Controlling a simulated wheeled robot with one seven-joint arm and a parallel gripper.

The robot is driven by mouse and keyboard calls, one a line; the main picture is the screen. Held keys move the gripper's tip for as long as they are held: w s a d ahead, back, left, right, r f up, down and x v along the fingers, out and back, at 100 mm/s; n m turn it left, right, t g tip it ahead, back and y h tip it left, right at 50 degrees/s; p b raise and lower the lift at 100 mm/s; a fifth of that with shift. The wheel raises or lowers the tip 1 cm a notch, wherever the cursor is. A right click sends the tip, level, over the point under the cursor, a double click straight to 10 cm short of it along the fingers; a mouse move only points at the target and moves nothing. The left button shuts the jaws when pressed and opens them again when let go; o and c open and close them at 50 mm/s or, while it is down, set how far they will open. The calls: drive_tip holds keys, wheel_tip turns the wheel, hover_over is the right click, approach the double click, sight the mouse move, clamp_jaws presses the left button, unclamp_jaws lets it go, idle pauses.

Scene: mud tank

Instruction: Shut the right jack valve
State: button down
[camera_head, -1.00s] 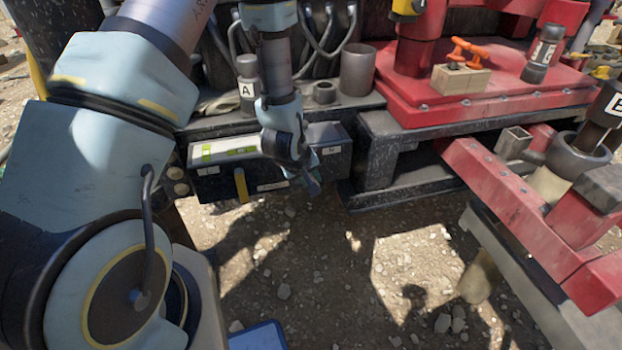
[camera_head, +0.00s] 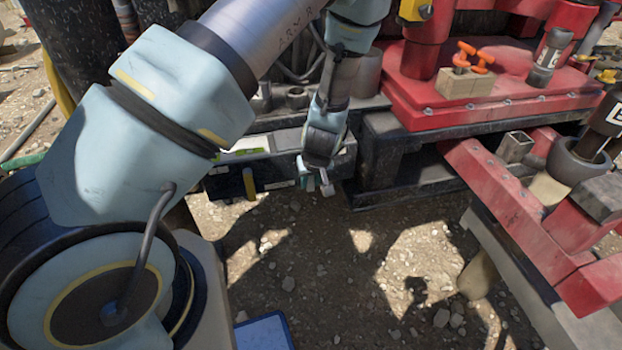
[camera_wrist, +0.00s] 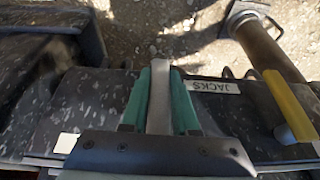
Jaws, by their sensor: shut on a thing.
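The jacks valve box (camera_head: 225,187) is a dark box low on the rig in the head view. A white JACKS label (camera_wrist: 212,87) is on it in the wrist view. A grey lever (camera_wrist: 159,108) stands between the green fingers of my gripper (camera_wrist: 162,80), which is shut on it. In the head view my gripper (camera_head: 316,180) is at the right part of the box front; the lever is hard to make out there. A yellow lever (camera_wrist: 288,104) stands apart from my gripper, beyond the label; it also shows at the box's left in the head view (camera_head: 249,183).
A level with green marks (camera_head: 245,150) lies on top of the box. A red deck (camera_head: 425,100) with an orange-handled valve on a block (camera_head: 464,82) is to the right. Red beams (camera_head: 515,210) stand at the right. Gravel ground (camera_head: 340,270) is open in front.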

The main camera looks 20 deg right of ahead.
drive_tip(key=shift+a, duration=0.15)
drive_tip(key=c, duration=0.7)
unclamp_jaws()
drive_tip(key=v, duration=1)
drive_tip(key=shift+s+r, duration=0.1)
drive_tip(key=shift+r, duration=0.25)
drive_tip(key=a+r+g+p, duration=0.1)
drive_tip(key=a+r, duration=0.6)
drive_tip(key=a, duration=0.2)
drive_tip(key=a+r+g+p, duration=0.1)
drive_tip(key=a+r+p, duration=0.1)
drive_tip(key=a+r, duration=0.5)
drive_tip(key=a+r+g+p, duration=0.1)
drive_tip(key=a+r+p, duration=0.1)
drive_tip(key=a+r, duration=0.5)
drive_tip(key=shift+s+a, duration=0.15)
drive_tip(key=shift+a, duration=2.3)
